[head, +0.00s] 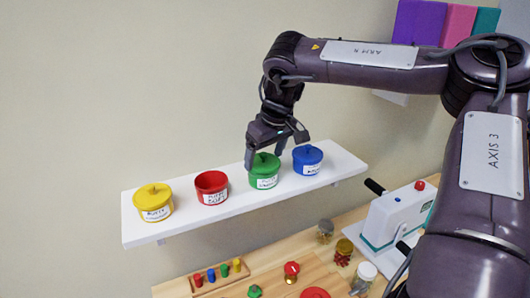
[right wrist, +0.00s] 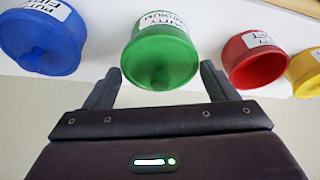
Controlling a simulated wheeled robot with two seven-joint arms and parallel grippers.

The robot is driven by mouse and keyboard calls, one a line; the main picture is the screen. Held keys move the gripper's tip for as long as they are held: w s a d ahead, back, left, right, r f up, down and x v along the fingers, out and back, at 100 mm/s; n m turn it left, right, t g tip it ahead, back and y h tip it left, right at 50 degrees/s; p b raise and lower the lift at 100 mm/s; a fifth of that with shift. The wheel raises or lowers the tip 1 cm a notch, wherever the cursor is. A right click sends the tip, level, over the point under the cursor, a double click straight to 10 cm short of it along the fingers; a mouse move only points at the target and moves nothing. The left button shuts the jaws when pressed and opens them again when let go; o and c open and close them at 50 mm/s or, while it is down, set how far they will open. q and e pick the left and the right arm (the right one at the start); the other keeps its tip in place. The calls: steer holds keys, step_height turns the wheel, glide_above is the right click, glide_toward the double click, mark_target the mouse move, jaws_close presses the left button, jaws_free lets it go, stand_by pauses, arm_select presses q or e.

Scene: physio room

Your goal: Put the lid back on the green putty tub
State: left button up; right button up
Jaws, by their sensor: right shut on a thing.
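The green putty tub (head: 264,181) stands upright on a white wall shelf, between the red and blue tubs. Its green lid (head: 265,161) is at the tub's mouth, and I see no clear gap between them. I cannot tell whether it is fully seated. My right gripper (head: 270,154) is over the tub from behind, with its fingers at the lid, shut on it. My left gripper is out of view.
On the shelf (head: 236,202) stand a lidded yellow tub (head: 153,203), an open red tub (head: 211,188) and a lidded blue tub (head: 307,160) close on the right. Below, a wooden table holds a peg rack (head: 218,275), jars and a white device (head: 395,217).

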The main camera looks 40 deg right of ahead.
steer(key=shift+a, duration=0.15)
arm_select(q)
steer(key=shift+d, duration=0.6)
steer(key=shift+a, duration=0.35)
arm_select(e)
steer(key=shift+r, duration=0.1)
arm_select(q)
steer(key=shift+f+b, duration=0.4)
arm_select(e)
steer(key=shift+f, duration=0.2)
stand_by(0.6)
stand_by(0.4)
steer(key=o, duration=0.9)
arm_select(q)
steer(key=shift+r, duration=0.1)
arm_select(e)
steer(key=shift+r, duration=0.1)
